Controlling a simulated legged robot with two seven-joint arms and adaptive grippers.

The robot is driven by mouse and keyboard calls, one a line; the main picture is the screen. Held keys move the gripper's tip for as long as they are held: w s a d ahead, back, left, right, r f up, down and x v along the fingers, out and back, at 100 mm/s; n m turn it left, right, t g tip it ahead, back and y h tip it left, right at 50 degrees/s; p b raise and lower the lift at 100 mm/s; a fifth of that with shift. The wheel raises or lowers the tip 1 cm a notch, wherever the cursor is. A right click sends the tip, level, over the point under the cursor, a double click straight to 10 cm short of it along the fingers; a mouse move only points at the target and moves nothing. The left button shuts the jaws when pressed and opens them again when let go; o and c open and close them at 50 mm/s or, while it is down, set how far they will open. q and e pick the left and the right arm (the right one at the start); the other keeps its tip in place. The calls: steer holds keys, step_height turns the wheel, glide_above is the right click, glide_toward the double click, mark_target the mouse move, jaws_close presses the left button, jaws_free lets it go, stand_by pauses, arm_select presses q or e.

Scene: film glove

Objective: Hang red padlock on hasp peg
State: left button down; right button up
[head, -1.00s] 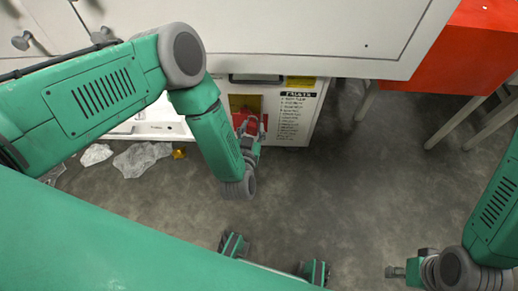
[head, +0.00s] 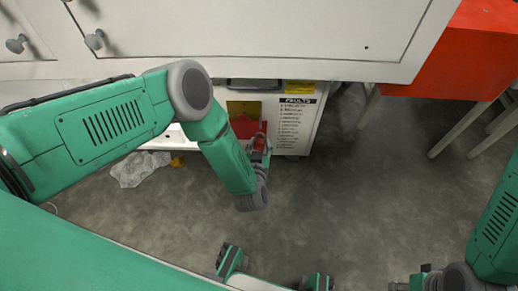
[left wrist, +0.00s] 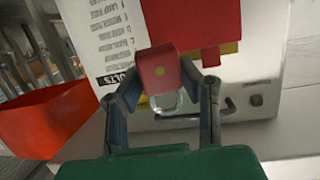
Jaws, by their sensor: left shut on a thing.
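My left gripper (head: 261,152) is shut on the red padlock (head: 259,142) in front of the white cabinet's lower face. In the left wrist view the fingers (left wrist: 170,78) pinch the padlock's red body (left wrist: 164,70) from both sides, and its grey shackle (left wrist: 168,104) shows between them. Behind it are a red panel (left wrist: 196,20) and a yellow plate (left wrist: 230,48), and I cannot tell the gap. I cannot make out the hasp peg. My right gripper (head: 405,286) is at the bottom edge of the head view, partly cut off, away from the cabinet.
A white label headed FAULTS (head: 295,118) is right of the red panel. A dark bar handle (left wrist: 200,118) sits on the cabinet. An orange-red table or box (head: 465,50) stands at right. Crumpled clear plastic (head: 138,168) lies at left. The floor (head: 350,200) at centre right is clear.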

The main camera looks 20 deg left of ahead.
arm_select(q)
steer(key=shift+w+a, duration=0.1)
steer(key=shift+w, duration=0.45)
steer(key=shift+w+a+f+b, duration=0.1)
steer(key=shift+w+a+b, duration=0.2)
steer(key=shift+w+b, duration=0.25)
steer(key=shift+w+a+f+b, duration=0.1)
steer(key=shift+w+a+b, duration=0.25)
steer(key=shift+w, duration=0.3)
steer(key=shift+b+x, duration=0.9)
steer(key=shift+x, duration=0.45)
steer(key=c, duration=1)
jaws_free()
steer(key=shift+c, duration=0.2)
steer(key=shift+s+d, duration=0.1)
steer(key=shift+s, duration=0.05)
